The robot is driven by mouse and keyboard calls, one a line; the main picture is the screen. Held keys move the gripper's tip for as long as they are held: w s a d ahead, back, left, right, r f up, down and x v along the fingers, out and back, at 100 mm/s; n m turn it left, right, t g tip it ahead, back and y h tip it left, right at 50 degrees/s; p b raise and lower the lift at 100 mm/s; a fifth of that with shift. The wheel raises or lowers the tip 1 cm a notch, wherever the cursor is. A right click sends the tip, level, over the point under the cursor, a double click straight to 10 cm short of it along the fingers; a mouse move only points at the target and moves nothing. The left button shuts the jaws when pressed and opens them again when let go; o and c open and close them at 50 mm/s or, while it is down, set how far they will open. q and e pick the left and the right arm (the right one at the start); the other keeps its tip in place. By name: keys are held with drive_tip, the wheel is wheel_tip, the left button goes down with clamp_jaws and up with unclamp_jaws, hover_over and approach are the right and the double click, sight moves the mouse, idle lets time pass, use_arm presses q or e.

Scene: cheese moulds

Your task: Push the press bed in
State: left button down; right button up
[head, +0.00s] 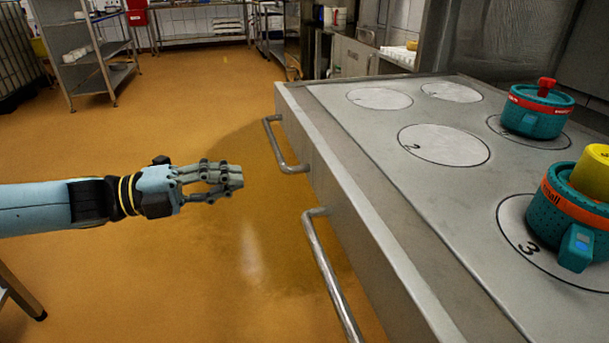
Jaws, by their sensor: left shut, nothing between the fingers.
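The press bed (385,211) is a grey metal slab with marked white circles on top, at the right of the head view. Two bar handles stick out from its left side: a far handle (275,147) and a near handle (326,268). My left gripper (241,176) comes in from the left, shut and empty. It is in the air left of the bed, apart from both handles. My right gripper is not in view. A teal mould with a red band and red knob (538,108) stands on the bed. A teal mould with an orange band (567,212) stands on the near circle.
A yellow cylinder (593,171) sits on the orange-banded mould. Several white circles, such as the middle one (444,146), are empty. The orange floor (200,270) around my left gripper is clear. A metal shelf rack (88,55) stands at the back left.

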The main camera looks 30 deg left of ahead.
sight(316, 167)
use_arm(q)
drive_tip(key=b+x, duration=0.3)
drive_tip(key=x, duration=0.8)
drive_tip(key=shift+w+d, duration=0.25)
drive_tip(key=shift+w, duration=0.2)
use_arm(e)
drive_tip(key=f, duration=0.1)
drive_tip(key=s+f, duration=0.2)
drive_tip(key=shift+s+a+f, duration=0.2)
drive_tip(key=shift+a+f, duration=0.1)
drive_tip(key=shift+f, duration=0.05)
use_arm(q)
drive_tip(key=shift+d, duration=0.1)
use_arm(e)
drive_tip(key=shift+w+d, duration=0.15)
